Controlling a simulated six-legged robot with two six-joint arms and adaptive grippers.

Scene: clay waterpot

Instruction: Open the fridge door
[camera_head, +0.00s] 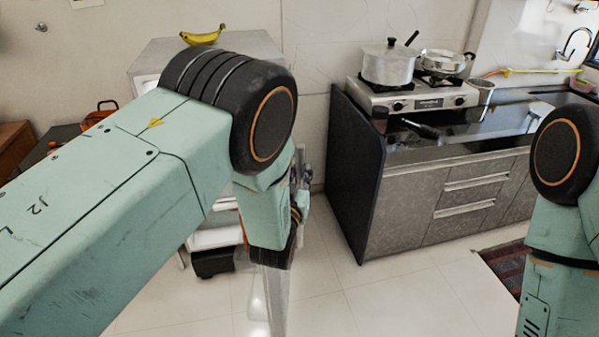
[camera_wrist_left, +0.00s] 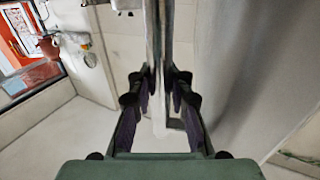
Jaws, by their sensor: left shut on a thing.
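The fridge (camera_head: 160,55) stands behind my left arm, which hides most of it. White inner parts of the fridge show at its lower front. The fridge door (camera_head: 272,300) appears as a narrow pale upright panel below my left wrist, seen nearly edge-on and apparently swung out from the body. My left gripper (camera_head: 298,205) is largely hidden by its own wrist. In the left wrist view, its two fingers (camera_wrist_left: 158,100) are shut on a thin upright edge of the door (camera_wrist_left: 158,50). My right arm shows at the right, but its gripper is out of view.
A banana (camera_head: 203,36) lies on top of the fridge. A dark counter (camera_head: 355,165) with drawers stands to the right. It bears a stove (camera_head: 420,98) and a metal pot (camera_head: 388,65). Tiled floor (camera_head: 330,300) is clear between the fridge and counter. A rug (camera_head: 505,268) lies at right.

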